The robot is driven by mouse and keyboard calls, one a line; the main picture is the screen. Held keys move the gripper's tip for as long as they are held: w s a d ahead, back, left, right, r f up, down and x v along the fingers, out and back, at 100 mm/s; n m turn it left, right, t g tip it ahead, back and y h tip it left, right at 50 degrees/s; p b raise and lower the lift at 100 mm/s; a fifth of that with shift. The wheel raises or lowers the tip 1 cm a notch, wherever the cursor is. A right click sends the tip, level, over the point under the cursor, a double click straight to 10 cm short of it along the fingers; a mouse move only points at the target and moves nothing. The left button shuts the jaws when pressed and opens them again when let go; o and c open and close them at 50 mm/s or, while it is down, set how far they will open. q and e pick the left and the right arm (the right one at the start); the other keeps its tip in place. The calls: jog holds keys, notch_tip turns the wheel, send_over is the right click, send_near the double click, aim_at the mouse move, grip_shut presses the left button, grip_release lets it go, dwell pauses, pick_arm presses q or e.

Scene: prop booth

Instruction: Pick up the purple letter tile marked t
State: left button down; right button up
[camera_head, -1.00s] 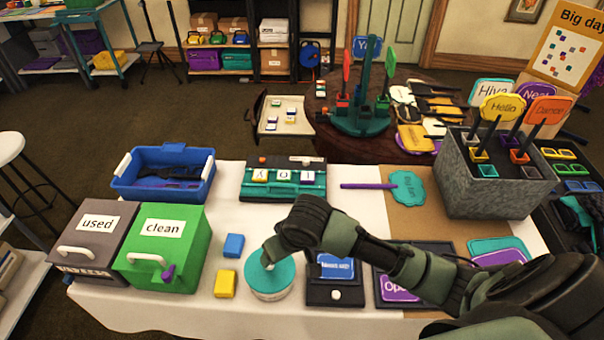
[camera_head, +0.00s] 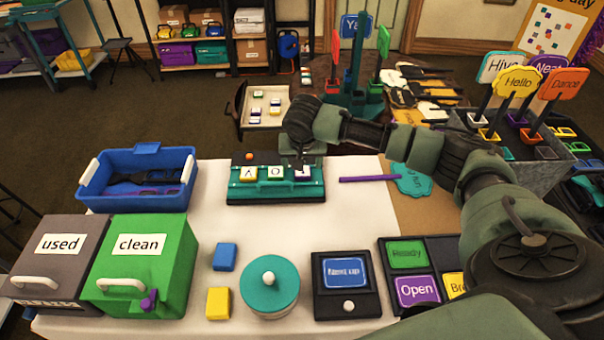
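A teal letter rack (camera_head: 277,192) stands near the back of the white table. It holds a yellow tile (camera_head: 248,174), a blue tile (camera_head: 275,173) and a purple tile (camera_head: 302,174) in a row. The purple tile is at the right end, and its letter is partly hidden, so I cannot read it. My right gripper (camera_head: 302,158) points down just above and behind the purple tile. Whether its fingers touch the tile, or are open or shut, is too dark and small to tell. My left gripper is not in view.
A teal lidded pot (camera_head: 269,290), a blue block (camera_head: 225,257) and a yellow block (camera_head: 218,303) stand in front. A blue bin (camera_head: 140,195) and a green box (camera_head: 160,285) are at left. A purple-handled sign (camera_head: 368,179) lies right of the rack.

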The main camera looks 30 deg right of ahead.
aim_at(303, 173)
jog(key=shift+s+x, duration=0.1)
jog(key=shift+x, duration=1.05)
jog(key=shift+s+x, duration=0.15)
jog(key=shift+x, duration=1)
jog(key=c, duration=1.4)
jog(key=shift+c, duration=0.2)
